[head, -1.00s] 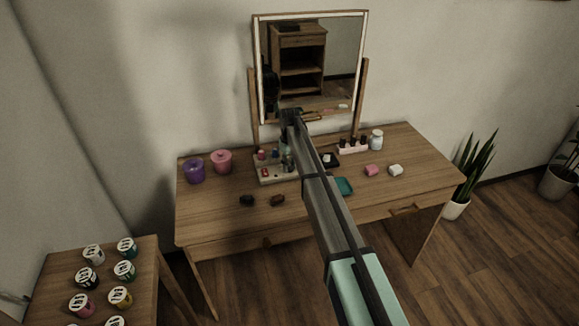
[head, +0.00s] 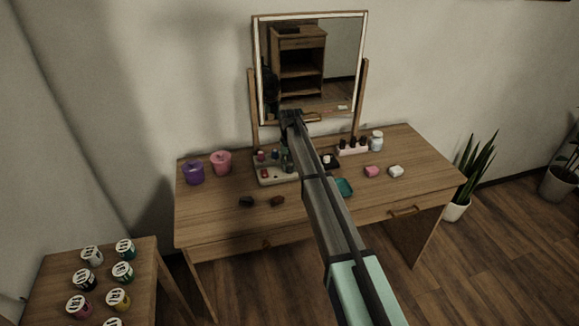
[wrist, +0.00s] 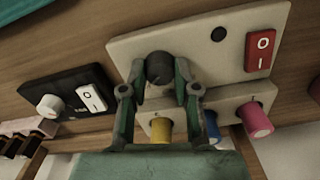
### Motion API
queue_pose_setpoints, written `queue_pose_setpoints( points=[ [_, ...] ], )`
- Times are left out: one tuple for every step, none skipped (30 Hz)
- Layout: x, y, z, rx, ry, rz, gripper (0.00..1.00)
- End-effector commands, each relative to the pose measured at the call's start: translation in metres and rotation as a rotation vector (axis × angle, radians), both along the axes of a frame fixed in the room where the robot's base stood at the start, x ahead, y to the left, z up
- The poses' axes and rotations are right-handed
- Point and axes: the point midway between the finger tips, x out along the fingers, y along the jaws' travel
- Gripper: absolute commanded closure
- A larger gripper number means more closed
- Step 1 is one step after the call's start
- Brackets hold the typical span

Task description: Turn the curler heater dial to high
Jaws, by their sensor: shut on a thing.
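The curler heater is a cream box (wrist: 215,28) with a red rocker switch (wrist: 261,50) and a round dark dial (wrist: 160,66). It also shows in the head view on the dressing table (head: 268,181), left of my arm. Yellow (wrist: 161,130), blue (wrist: 212,128) and pink (wrist: 257,120) curlers stick out of its raised part. My gripper (wrist: 160,80) is shut on the dial, one finger on each side. The fingers cover part of the dial, so its pointer and setting cannot be read. In the head view my arm hides most of the grip.
A black box (wrist: 72,82) with a white knob and a white rocker switch sits beside the heater. A purple pot (head: 194,173), a pink pot (head: 221,163) and two dark items stand left on the table. A mirror (head: 312,65) rises behind.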

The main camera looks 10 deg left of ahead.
Motion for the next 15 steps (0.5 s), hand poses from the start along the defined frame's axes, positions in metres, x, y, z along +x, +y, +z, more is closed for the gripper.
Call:
queue_pose_setpoints(
  points=[
    [-0.0013, -0.0003, -0.0013, 0.000, 0.003, -0.002, 1.00],
    [-0.0013, -0.0003, -0.0013, 0.000, 0.003, -0.002, 1.00],
    [-0.0013, -0.0003, -0.0013, -0.001, 0.004, -0.002, 1.00],
    [-0.0013, -0.0003, -0.0013, -0.001, 0.004, -0.002, 1.00],
    [-0.0013, -0.0003, -0.0013, -0.001, 0.004, -0.002, 1.00],
    [-0.0013, -0.0003, -0.0013, -0.001, 0.004, -0.002, 1.00],
    [-0.0013, -0.0003, -0.0013, -0.001, 0.004, -0.002, 1.00],
    [-0.0013, -0.0003, -0.0013, -0.001, 0.004, -0.002, 1.00],
    [-0.0014, -0.0003, -0.0013, -0.001, 0.004, -0.002, 1.00],
    [-0.0014, -0.0003, -0.0013, -0.001, 0.004, -0.002, 0.66],
    [-0.0014, -0.0003, -0.0013, -0.001, 0.004, -0.002, 0.56],
    [-0.0013, -0.0003, -0.0013, -0.001, 0.004, -0.001, 0.45],
    [-0.0012, -0.0003, -0.0012, 0.000, 0.003, -0.001, 0.45],
    [-0.0011, -0.0003, -0.0011, 0.000, 0.003, -0.001, 0.45],
    [-0.0010, -0.0003, -0.0009, 0.000, 0.003, -0.001, 0.45]
  ],
)
